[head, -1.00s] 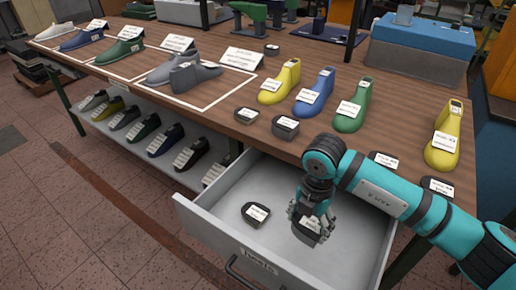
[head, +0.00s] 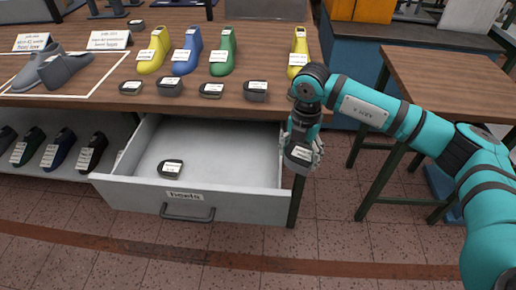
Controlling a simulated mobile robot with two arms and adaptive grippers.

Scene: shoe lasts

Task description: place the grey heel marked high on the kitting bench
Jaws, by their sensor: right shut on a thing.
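My right gripper (head: 303,146) is shut on a grey heel (head: 300,155) with a white label, whose text is too small to read. It holds the heel in the air at the right end of the open drawer (head: 135,160), near its right wall. My left gripper is not in view. A bare wooden table (head: 450,85) stands at the right, apart from the main wooden bench (head: 125,70); I cannot tell from any marking which one is the kitting bench.
One heel (head: 171,169) lies in the drawer. Grey lasts (head: 64,68) occupy a white outline at left. The right table's top looks clear.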

